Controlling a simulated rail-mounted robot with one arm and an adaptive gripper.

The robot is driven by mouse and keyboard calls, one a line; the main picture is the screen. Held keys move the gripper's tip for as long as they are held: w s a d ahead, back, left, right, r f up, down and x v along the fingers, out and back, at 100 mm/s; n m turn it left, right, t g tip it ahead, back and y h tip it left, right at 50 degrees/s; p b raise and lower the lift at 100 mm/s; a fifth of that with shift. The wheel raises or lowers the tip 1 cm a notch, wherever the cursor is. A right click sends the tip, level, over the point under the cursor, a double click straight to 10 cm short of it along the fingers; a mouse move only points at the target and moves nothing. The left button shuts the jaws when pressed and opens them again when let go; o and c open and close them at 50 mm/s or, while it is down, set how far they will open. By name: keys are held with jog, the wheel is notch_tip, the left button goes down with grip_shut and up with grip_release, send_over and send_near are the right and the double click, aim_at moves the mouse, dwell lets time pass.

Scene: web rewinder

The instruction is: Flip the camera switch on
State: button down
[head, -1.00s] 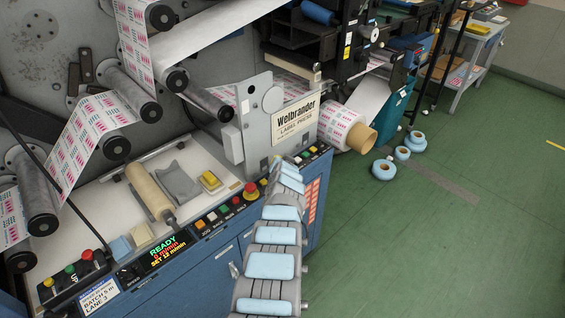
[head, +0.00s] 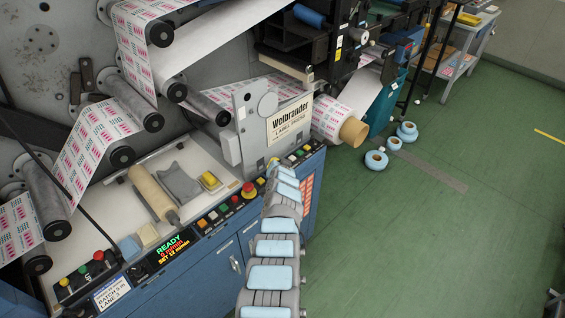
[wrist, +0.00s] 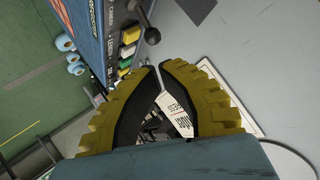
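My gripper (wrist: 157,68) shows in the wrist view with two yellow-ribbed, black-lined fingers. Their tips are drawn together with only a thin gap, and nothing is held between them. Just beyond the tips is a dark lever with a round black knob (wrist: 152,34), apart from the fingers. It stands beside a row of coloured controls (wrist: 128,50) on the console edge.
A red emergency button (head: 249,188) and a lit READY display (head: 172,246) are on the console front. Blue rolls (head: 376,160) lie on the green floor, which is open at right.

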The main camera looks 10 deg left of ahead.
jog(key=r+p+v, duration=0.1)
jog(key=p+v, duration=0.3)
jog(key=v, duration=0.6)
jog(key=shift+w+d+p, duration=0.3)
jog(key=shift+d, duration=0.1)
jog(key=shift+r, duration=0.1)
dwell(0.7)
